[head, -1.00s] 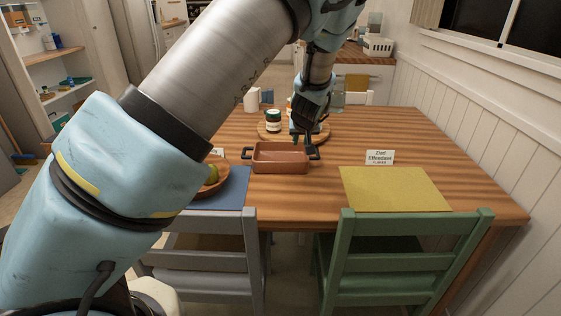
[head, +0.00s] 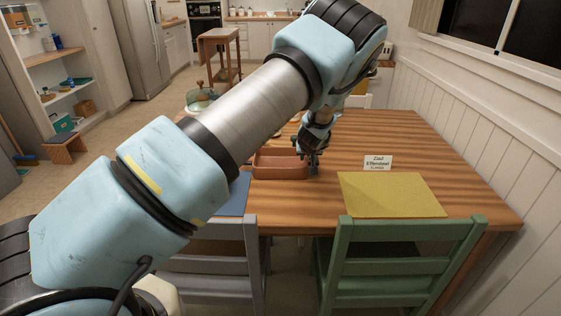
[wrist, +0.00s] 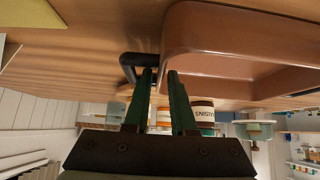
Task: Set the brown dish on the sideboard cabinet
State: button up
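The brown dish (head: 280,166) is a rectangular pan on the wooden table, in front of my arm. Its wall fills the upper right of the wrist view (wrist: 235,45), which is upside down. A dark side handle (wrist: 130,66) sticks out from it. My gripper (head: 313,166) points down at the dish's right end. In the wrist view its two fingers (wrist: 161,72) are parallel with a gap between them, and their tips are close to the handle. Contact with the handle cannot be told. I cannot tell which furniture is the sideboard cabinet.
The table (head: 440,165) bears a yellow mat (head: 390,195), a blue mat (head: 236,195) and a small sign card (head: 377,162). Jars (wrist: 202,112) stand beyond the dish. Green (head: 400,255) and grey (head: 215,250) chairs stand at the near edge. The table's right side is clear.

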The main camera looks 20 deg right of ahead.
jog(key=shift+w+d+f, duration=0.15)
jog(key=shift+w+f, duration=0.15)
jog(key=shift+f, duration=0.1)
grip_shut()
dwell(1.2)
